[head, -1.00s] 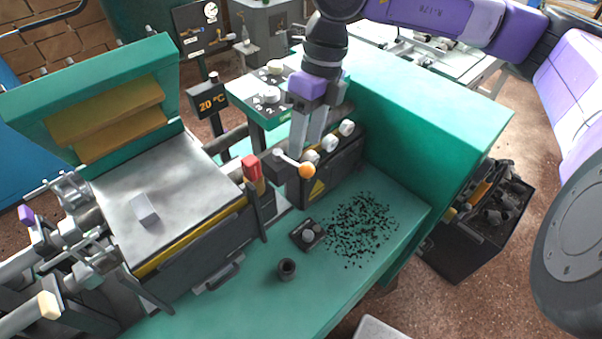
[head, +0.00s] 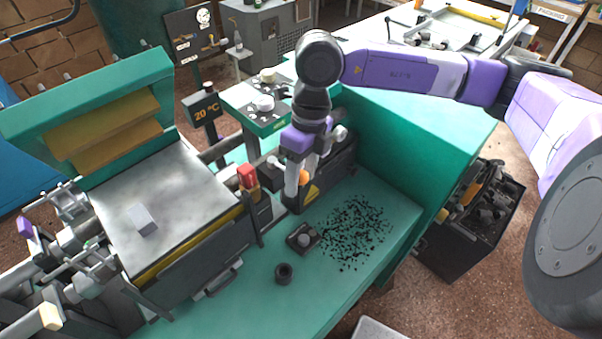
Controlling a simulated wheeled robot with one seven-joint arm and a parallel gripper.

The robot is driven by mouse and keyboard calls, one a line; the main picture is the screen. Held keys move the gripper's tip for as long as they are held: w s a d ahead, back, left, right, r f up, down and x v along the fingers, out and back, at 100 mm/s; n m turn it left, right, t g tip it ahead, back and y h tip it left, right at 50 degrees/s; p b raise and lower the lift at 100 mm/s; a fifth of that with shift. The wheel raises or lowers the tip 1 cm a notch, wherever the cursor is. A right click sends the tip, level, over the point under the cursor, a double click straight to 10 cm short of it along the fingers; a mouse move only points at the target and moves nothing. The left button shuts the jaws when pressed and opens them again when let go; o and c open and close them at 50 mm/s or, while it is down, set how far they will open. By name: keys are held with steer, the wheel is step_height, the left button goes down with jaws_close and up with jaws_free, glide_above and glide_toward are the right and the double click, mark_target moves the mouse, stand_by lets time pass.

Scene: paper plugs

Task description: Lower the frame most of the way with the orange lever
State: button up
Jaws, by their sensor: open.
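The orange lever knob (head: 304,177) sits on the front of the dark control box beside the press bed. The lever's pale arm is mostly hidden behind my gripper. My gripper (head: 299,186) is open and points down at the lever, with one finger just left of the knob and the other partly behind it. I cannot tell whether a finger touches the knob. The green frame (head: 48,110) with yellow pads stands raised and tilted back at the left, behind the grey press bed (head: 185,215).
A grey block (head: 142,219) lies on the bed. A red switch (head: 247,176) stands close left of the lever. On the green table are a black knob box (head: 303,238), a black ring (head: 284,274) and scattered black bits (head: 355,232). The table front is clear.

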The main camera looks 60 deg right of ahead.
jaws_close()
stand_by(1.4)
